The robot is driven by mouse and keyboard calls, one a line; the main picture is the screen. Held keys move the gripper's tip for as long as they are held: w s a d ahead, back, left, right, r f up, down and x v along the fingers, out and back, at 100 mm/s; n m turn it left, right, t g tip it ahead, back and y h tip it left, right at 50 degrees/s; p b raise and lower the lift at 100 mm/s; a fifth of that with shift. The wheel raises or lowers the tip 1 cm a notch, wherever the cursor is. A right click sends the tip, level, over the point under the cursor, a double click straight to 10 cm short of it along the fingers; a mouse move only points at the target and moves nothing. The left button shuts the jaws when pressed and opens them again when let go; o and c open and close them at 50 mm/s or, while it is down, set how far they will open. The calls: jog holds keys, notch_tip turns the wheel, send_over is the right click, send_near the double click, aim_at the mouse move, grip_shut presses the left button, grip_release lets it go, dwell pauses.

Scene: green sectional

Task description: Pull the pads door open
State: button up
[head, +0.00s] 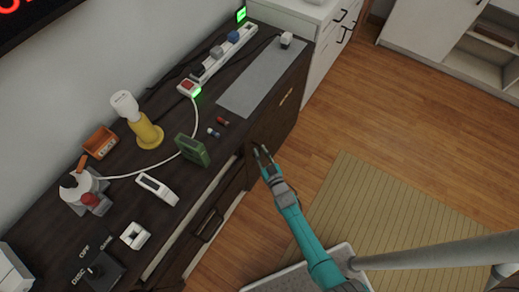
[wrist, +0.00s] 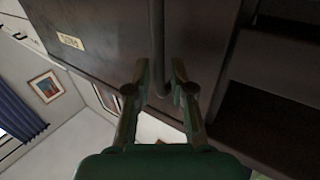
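The pads door (wrist: 100,50) is a dark brown cabinet front with a pale label reading "PADS" (wrist: 71,41), seen rotated in the wrist view. It looks shut. A dark bar handle (wrist: 158,40) runs down from the top of that view near the door's edge. My gripper (wrist: 161,72) is open, with one finger on each side of the handle's lower part. I see gaps at both sides and cannot tell if either finger touches. In the head view my gripper (head: 264,153) is at the cabinet front, below the top; the door (head: 272,122) shows obliquely there.
Beside the door, a dark open recess with a shelf (wrist: 265,60) shows in the wrist view. The cabinet top (head: 225,140) carries a power strip (head: 225,52), a green device (head: 193,150) and a yellow-based bottle (head: 146,132). Wooden floor (head: 370,110) and a mat (head: 400,215) lie clear to the right.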

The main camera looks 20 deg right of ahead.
jog(key=shift+w, duration=0.75)
jog(key=shift+c, duration=0.3)
grip_shut()
